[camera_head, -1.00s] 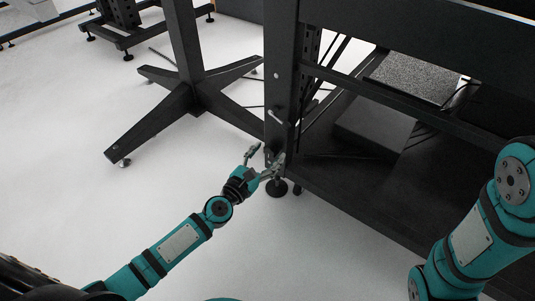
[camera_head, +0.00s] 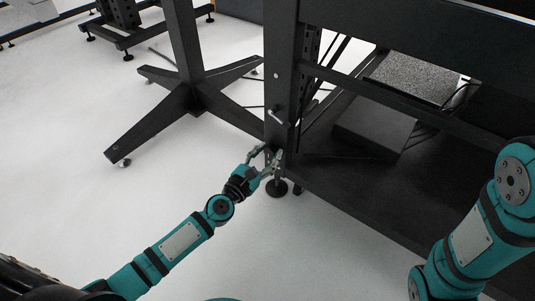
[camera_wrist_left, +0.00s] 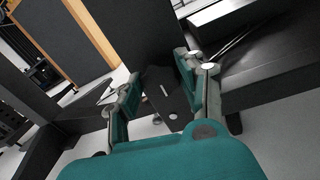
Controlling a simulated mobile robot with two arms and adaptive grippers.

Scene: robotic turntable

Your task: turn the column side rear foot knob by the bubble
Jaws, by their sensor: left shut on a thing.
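The foot (camera_head: 277,188) is a black round pad under the lower end of the dark frame's corner post (camera_head: 280,80). My left gripper (camera_head: 269,156) is at the bottom of this post, just above the pad, with one finger on each side. In the left wrist view its fingers (camera_wrist_left: 160,75) close around a dark piece, the foot knob (camera_wrist_left: 161,86). The knob is small and partly hidden by the fingers. The bubble cannot be made out. My right gripper is out of view; only my right arm shows at the right.
The dark frame has a low shelf (camera_head: 350,185) with a flat black box (camera_head: 374,128) on it, right of the post. A black stand with spread legs (camera_head: 150,130) is behind on the left. The pale floor in front is clear.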

